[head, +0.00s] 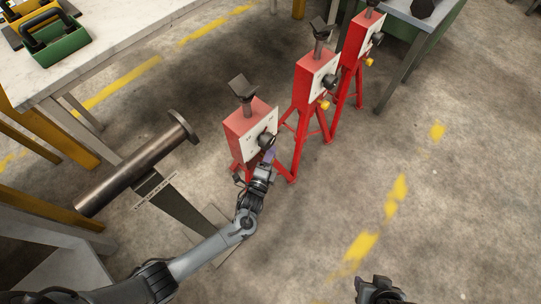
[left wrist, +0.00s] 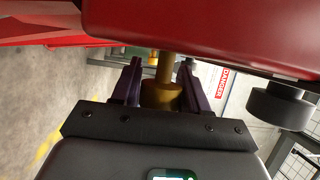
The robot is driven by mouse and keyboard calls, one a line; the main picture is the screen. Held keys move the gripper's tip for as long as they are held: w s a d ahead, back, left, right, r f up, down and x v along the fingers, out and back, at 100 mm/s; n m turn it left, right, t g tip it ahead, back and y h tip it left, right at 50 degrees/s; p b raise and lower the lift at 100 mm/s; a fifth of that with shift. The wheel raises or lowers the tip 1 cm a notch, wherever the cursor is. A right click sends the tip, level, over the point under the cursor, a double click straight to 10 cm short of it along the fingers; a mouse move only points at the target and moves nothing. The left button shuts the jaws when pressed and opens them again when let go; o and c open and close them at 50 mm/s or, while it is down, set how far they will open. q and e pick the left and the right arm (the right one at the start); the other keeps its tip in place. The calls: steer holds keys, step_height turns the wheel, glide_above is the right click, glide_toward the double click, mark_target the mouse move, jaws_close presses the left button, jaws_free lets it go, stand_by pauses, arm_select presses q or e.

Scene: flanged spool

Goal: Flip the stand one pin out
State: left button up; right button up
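The nearest red stand (head: 246,122) has a white front plate, a black knob (head: 266,140) and a dark V-shaped head on top. My left gripper (head: 266,160) is just below that knob, at the stand's front. The red body (left wrist: 205,28) fills the top and the black knob (left wrist: 280,105) is at right. In the head view the gripper hides this pin. My right gripper (head: 380,290) is low at the bottom edge; its fingers are unclear.
Two more red stands (head: 312,80) (head: 362,38) with yellow pins (head: 324,104) (head: 369,62) stand behind, toward the upper right. A metal flanged spool (head: 140,165) lies at left on a grey support. A workbench (head: 120,30) is at upper left. Floor at right is clear.

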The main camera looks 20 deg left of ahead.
arm_select(q)
jaws_close()
steer(key=shift+s+d+p, duration=0.25)
steer(key=shift+s+d, duration=0.05)
steer(key=shift+d, duration=0.5)
steer(key=shift+s+d+p, duration=0.2)
steer(key=shift+s+d, duration=0.1)
steer(key=shift+d, duration=0.5)
steer(key=shift+o, duration=0.5)
jaws_free()
steer(key=shift+o, duration=1.5)
steer(key=shift+d, duration=0.1)
steer(key=s+p, duration=0.4)
steer(key=s, duration=0.7)
steer(key=shift+p, duration=0.35)
